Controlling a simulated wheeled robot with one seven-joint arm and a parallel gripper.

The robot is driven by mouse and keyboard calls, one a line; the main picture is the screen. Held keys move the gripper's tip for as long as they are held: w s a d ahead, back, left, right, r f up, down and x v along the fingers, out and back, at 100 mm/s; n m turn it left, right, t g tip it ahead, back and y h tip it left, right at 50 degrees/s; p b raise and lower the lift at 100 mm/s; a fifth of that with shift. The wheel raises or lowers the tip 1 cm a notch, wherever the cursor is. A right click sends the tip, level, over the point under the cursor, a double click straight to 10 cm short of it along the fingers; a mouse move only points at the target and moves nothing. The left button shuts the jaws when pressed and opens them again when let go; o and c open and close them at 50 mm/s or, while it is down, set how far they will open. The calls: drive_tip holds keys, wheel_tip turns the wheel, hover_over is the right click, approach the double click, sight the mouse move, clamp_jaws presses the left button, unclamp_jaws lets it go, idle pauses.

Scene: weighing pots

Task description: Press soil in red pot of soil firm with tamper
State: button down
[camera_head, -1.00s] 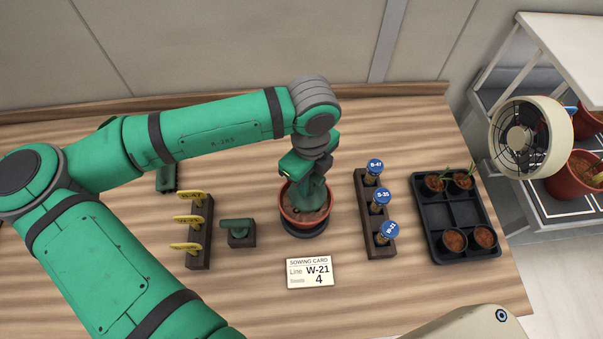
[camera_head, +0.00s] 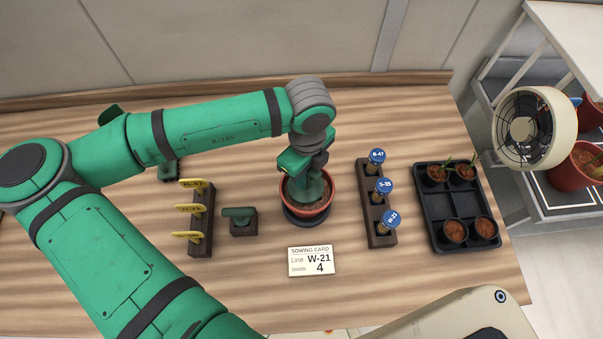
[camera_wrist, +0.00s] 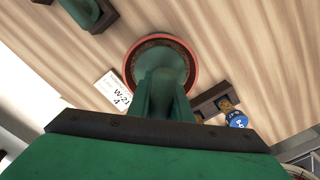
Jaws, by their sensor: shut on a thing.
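The red pot of soil (camera_head: 330,199) stands upright on a dark round base (camera_head: 303,222) in the middle of the bench. My gripper (camera_head: 302,170) is over the pot, shut on the green tamper (camera_head: 306,192). The tamper points down inside the pot's rim, its lower end at the brown soil (camera_head: 316,208). In the wrist view the tamper (camera_wrist: 164,80) hides much of the soil, with a dark soil strip and the red rim (camera_wrist: 128,68) around it. I cannot tell how hard it touches.
Right are a rack of blue-capped vials (camera_head: 381,238) and a black tray (camera_head: 455,206) with small pots. A sowing card (camera_head: 311,261) lies in front.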

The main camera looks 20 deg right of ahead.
drive_tip(key=shift+s+d+f, duration=0.1)
drive_tip(key=shift+s+d, duration=0.05)
drive_tip(key=shift+d, duration=0.15)
drive_tip(key=shift+a+f, duration=0.15)
drive_tip(key=shift+f, duration=0.2)
drive_tip(key=shift+w+f, duration=0.2)
drive_tip(key=shift+w, duration=0.05)
drive_tip(key=shift+a, duration=0.1)
drive_tip(key=shift+a, duration=0.15)
drive_tip(key=shift+s+d, duration=0.3)
drive_tip(key=shift+d, duration=0.2)
drive_tip(key=shift+a+f, duration=0.1)
drive_tip(key=shift+a, duration=0.2)
